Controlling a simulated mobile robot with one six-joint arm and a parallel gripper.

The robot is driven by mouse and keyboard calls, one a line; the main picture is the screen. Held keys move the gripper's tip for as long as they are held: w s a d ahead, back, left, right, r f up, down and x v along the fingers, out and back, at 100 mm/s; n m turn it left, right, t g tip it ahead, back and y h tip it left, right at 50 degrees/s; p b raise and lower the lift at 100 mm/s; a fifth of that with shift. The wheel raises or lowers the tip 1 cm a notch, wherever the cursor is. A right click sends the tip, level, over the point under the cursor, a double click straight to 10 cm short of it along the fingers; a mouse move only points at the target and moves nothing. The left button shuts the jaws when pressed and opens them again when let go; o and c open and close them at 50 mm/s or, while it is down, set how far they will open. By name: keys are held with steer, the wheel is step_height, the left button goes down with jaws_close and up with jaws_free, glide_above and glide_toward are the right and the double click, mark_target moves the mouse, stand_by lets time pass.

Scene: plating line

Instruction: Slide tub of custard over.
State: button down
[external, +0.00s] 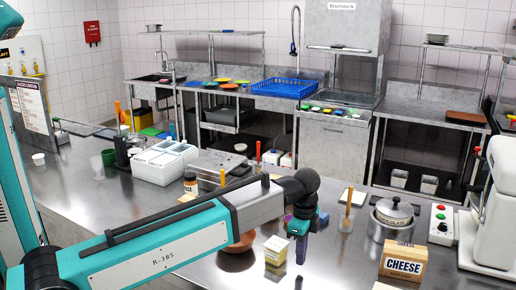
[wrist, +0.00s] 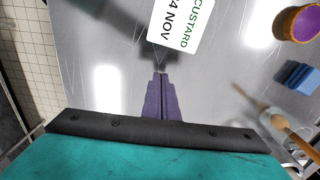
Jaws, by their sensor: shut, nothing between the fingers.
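The tub of custard (external: 275,251) is a small pale, boxy tub with a yellowish lower part on the steel counter, just left of my gripper in the external view. In the wrist view its white top (wrist: 178,22), lettered CUSTARD and 4 NOV, is cut off by the upper edge. My gripper (external: 300,262) points down beside the tub. Its purple fingers (wrist: 160,75) are shut together with nothing between them. In the wrist view a gap of bare counter shows between the fingertips and the tub. Contact with the counter cannot be told.
A cheese box (external: 403,262) and a lidded pot (external: 394,218) stand to the right. An orange-brown bowl (external: 239,244) is left of the tub.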

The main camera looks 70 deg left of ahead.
step_height(320, 180, up, 10)
steer(key=b, duration=0.2)
steer(key=shift+b, duration=0.35)
steer(key=shift+s+a, duration=0.1)
stand_by(0.6)
